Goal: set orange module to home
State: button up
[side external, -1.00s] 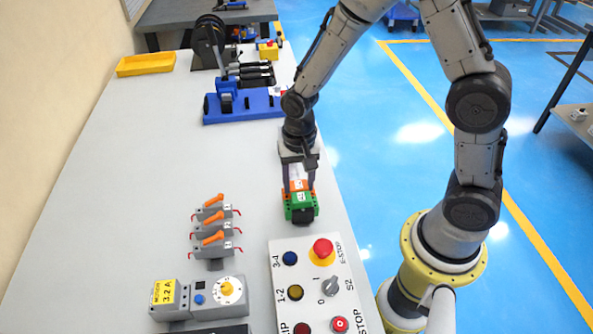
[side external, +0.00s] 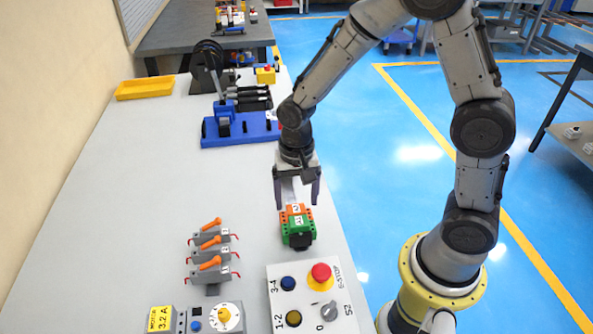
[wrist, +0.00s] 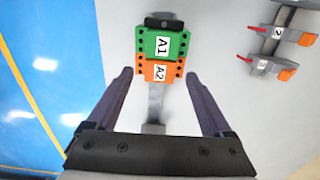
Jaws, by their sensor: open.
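The orange module (side external: 296,209), labelled A2, sits directly behind the green module (side external: 299,233), labelled A1, near the right edge of the bench. In the wrist view the orange module (wrist: 158,75) and green module (wrist: 150,45) look lined up and touching, with a dark block at the green one's far end. My gripper (side external: 297,203) is open and empty above and just behind the orange module. In the wrist view the fingers of my gripper (wrist: 158,78) stand wide apart, one to each side of the orange module's line, with clear gaps. A pale strip (wrist: 155,105) runs from the orange module towards my gripper.
A control box (side external: 305,298) with a red emergency stop lies in front of the modules. Orange-handled switches (side external: 211,258) and a grey motor unit with a dial (side external: 222,315) stand left. A blue bender (side external: 240,128) and yellow tray (side external: 145,88) are behind. The bench middle is clear.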

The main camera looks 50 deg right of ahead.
notch_tip(320, 180, up, 11)
jog(key=shift+f, duration=0.2)
dwell(0.3)
notch_tip(320, 180, up, 5)
jog(key=t, duration=0.2)
send_over(297, 210)
jog(key=s+d, duration=0.1)
jog(key=s+d+r+n+t, duration=0.3)
jog(key=s+r, duration=0.2)
jog(key=s, duration=0.6)
jog(key=s+n, duration=0.1)
jog(key=n, duration=0.1)
jog(key=s+f+n, duration=0.1)
jog(key=s+n, duration=0.1)
jog(key=s+f+n, duration=0.1)
jog(key=n, duration=0.1)
jog(key=shift+s+f+t, duration=0.15)
jog(key=shift+s+t, duration=0.05)
jog(key=shift+t, duration=0.1)
